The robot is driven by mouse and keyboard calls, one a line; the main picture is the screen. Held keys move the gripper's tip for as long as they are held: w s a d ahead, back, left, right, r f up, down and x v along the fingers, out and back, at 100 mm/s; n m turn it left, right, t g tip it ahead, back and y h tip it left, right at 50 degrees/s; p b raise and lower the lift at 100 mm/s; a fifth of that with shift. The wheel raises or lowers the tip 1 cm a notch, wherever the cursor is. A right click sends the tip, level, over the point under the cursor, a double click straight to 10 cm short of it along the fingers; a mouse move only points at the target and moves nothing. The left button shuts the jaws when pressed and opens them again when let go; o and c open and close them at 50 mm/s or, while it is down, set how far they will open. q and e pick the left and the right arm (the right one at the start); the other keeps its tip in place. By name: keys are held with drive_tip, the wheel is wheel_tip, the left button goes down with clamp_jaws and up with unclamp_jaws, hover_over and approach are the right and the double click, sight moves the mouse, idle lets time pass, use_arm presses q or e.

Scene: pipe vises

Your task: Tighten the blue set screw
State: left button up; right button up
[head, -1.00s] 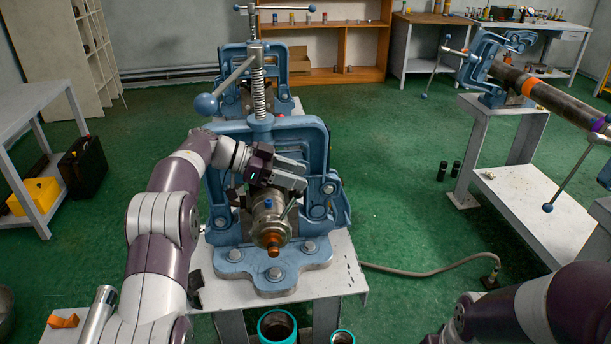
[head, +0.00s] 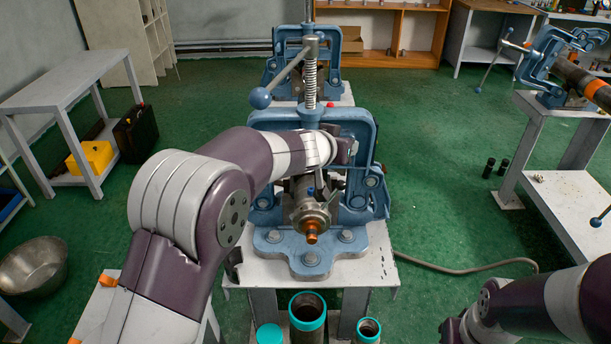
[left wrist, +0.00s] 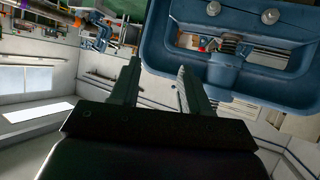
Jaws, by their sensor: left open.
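The blue set screw (head: 311,190) is a small blue spot on top of a metal fitting (head: 311,212). The fitting has an orange-brown front end and is held in the near blue pipe vise (head: 368,140). My left arm reaches across the vise, above and behind the screw. In the left wrist view my left gripper (left wrist: 158,78) is open, with nothing between its fingers. The vise's blue frame (left wrist: 205,72) shows beyond the fingers, and the screw is not visible there. My right arm shows at the lower right of the head view, but its gripper is not visible.
A spring-loaded vise screw with a ball handle (head: 261,98) rises above the near vise. A metal bowl (head: 35,267) is at the left.

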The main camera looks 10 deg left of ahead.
sight(311, 190)
use_arm(q)
drive_tip(key=s+a+f+n+g+y, duration=0.3)
drive_tip(key=s+a+f+n+y, duration=0.15)
drive_tip(key=s, duration=0.45)
drive_tip(key=shift+m, duration=0.45)
drive_tip(key=x, duration=0.4)
drive_tip(key=p+x, duration=0.1)
drive_tip(key=x, duration=0.3)
drive_tip(key=a+x, duration=0.1)
drive_tip(key=x, duration=0.3)
drive_tip(key=shift+s+f+p, duration=0.15)
drive_tip(key=shift+f+p, duration=0.05)
drive_tip(key=shift+p, duration=0.2)
drive_tip(key=shift+w+f, duration=0.35)
drive_tip(key=shift+f, duration=0.1)
use_arm(e)
drive_tip(key=shift+w+a+r, duration=0.2)
drive_tip(key=shift+r, duration=0.45)
drive_tip(key=shift+w+a+r, duration=0.15)
drive_tip(key=shift+a+r, duration=0.05)
drive_tip(key=shift+r, duration=0.4)
use_arm(q)
clamp_jaws()
